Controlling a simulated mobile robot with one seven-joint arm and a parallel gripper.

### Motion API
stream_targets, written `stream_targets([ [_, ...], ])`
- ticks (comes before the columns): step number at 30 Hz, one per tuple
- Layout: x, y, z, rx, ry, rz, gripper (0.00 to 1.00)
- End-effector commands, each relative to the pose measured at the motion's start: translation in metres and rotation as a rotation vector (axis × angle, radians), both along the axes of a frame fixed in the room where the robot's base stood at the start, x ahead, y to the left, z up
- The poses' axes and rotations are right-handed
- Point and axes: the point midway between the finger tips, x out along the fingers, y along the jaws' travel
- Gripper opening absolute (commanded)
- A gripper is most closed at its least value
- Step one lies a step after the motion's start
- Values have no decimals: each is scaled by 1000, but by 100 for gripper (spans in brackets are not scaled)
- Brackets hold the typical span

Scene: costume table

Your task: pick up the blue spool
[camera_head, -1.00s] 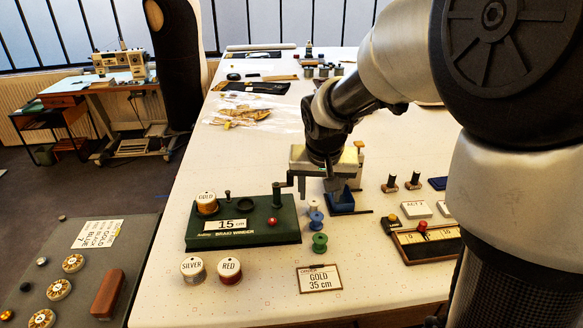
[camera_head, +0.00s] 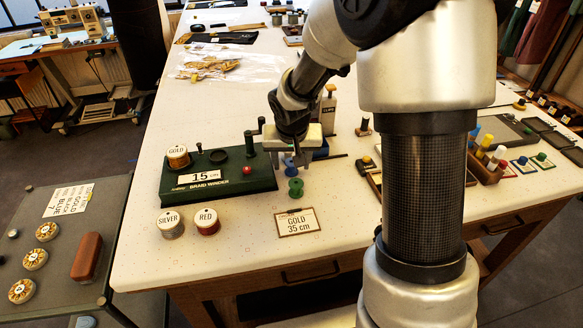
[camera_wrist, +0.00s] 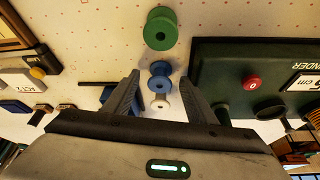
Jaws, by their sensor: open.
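The blue spool (camera_wrist: 161,70) stands in a row between a green spool (camera_wrist: 161,30) and a small white spool (camera_wrist: 160,103) in the wrist view. My gripper (camera_wrist: 160,80) is open, with one finger on each side of the line of the blue spool. The fingertips appear level with it in the picture; I cannot tell how far above it they are. In the head view the blue spool (camera_head: 289,170) shows partly under my gripper (camera_head: 291,160), with the green spool (camera_head: 296,188) just in front. The white spool is hidden there.
The green braid winder (camera_head: 220,184) with its crank stands close left of my gripper. Silver (camera_head: 171,225) and red (camera_head: 207,222) spools and a "GOLD 35 cm" card (camera_head: 297,222) lie in front. A blue block (camera_head: 321,149) is just behind right.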

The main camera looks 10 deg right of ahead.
Motion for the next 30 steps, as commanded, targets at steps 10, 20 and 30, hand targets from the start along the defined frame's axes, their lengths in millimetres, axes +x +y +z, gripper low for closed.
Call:
stream_targets([
  [10, 0, 0, 1, 0, 0, 0, 14],
  [20, 0, 0, 5, 0, -1, 0, 8],
  [30, 1, 0, 67, -1, -5, -1, 8],
])
